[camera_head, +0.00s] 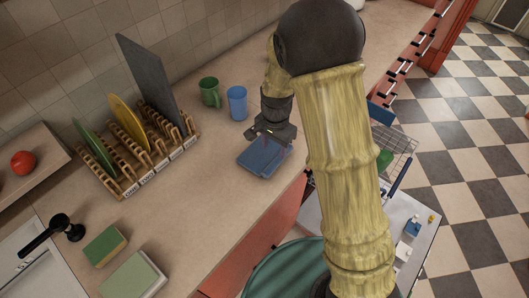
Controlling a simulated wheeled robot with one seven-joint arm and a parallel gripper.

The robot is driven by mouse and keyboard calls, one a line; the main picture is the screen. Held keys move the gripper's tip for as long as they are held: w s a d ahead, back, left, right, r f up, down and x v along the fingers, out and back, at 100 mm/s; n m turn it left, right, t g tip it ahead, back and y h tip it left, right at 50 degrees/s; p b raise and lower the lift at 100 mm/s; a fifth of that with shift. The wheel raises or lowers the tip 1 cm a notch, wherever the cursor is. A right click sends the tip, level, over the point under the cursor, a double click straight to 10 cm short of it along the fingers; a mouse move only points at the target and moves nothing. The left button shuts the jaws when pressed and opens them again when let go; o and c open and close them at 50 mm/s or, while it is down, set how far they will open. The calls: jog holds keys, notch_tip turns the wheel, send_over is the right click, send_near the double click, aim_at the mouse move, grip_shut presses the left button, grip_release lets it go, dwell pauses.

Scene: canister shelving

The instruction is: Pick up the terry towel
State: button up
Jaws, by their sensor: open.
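A folded blue cloth, which looks like the terry towel (264,158), lies flat on the beige countertop near its front edge. My gripper (266,137) is open and hangs over the back part of the towel, pointing down. The fingertips are small and dark here, so I cannot tell whether they touch the cloth. My yellow arm covers the area to the right of the towel.
A blue cup (237,103) and a green mug (209,92) stand behind the towel. A wooden rack (150,165) with plates and a grey board is to the left. Two sponge-like blocks (104,246) lie front left. A wire basket (398,140) is beyond the counter edge.

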aim_at(275, 161)
jog(key=shift+f, duration=0.45)
jog(key=f, duration=0.1)
jog(key=f+p, duration=0.1)
jog(key=f, duration=0.2)
jog(key=shift+s+d+f+p, duration=0.2)
jog(key=shift+s+d+p, duration=0.1)
jog(key=shift+p, duration=0.1)
jog(key=shift+f, duration=0.4)
grip_shut()
